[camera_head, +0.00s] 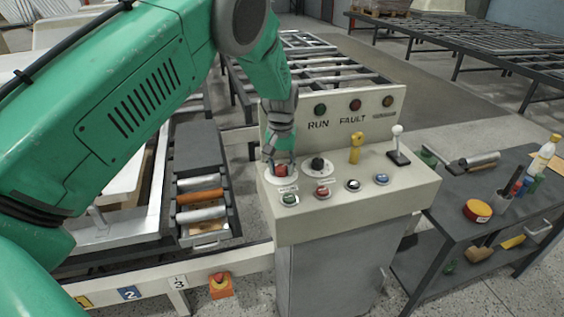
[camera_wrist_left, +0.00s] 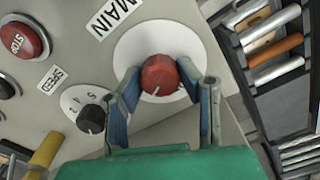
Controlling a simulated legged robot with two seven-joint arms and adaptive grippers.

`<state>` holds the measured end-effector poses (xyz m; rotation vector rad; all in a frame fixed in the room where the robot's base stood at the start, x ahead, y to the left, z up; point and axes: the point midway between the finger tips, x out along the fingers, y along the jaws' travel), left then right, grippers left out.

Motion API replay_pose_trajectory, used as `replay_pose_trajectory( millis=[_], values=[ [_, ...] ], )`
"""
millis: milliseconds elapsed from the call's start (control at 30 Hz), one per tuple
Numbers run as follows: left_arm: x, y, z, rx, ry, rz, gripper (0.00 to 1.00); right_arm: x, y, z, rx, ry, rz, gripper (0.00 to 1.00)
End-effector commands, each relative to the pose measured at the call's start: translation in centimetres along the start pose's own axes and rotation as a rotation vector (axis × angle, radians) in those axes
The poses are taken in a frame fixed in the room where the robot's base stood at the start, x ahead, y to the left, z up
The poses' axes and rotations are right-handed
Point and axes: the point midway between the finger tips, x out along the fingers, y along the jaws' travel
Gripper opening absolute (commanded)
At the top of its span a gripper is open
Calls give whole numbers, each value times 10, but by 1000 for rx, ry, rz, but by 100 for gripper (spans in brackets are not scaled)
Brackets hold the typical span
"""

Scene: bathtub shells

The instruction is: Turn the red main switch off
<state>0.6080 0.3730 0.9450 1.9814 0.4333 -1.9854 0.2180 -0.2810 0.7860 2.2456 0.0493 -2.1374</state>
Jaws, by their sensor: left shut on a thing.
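The red main switch (camera_head: 281,170) is a round red knob on a white disc at the left end of the control panel (camera_head: 410,190). My left gripper (camera_head: 281,162) reaches down from above and is shut on the knob. In the left wrist view its fingers (camera_wrist_left: 163,95) stand on either side of it. My right gripper is in neither view.
Beside the switch are a black speed knob (camera_head: 318,165), a red stop button (camera_head: 322,191), a green button (camera_head: 290,198), a yellow lever (camera_head: 356,148) and a white-topped lever (camera_head: 398,145). A dark cart (camera_head: 460,215) with tools stands right of the panel.

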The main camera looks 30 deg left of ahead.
Motion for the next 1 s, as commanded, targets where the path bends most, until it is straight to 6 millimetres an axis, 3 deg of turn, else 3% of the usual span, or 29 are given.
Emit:
replay_pose_trajectory(
  millis=[400, 1000],
  values=[
    [-2, 0, -1, -396, 3, 0, 2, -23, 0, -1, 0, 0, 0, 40],
    [-1, 2, -2, -924, 5, 2, 2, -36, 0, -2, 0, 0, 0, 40]
  ],
)
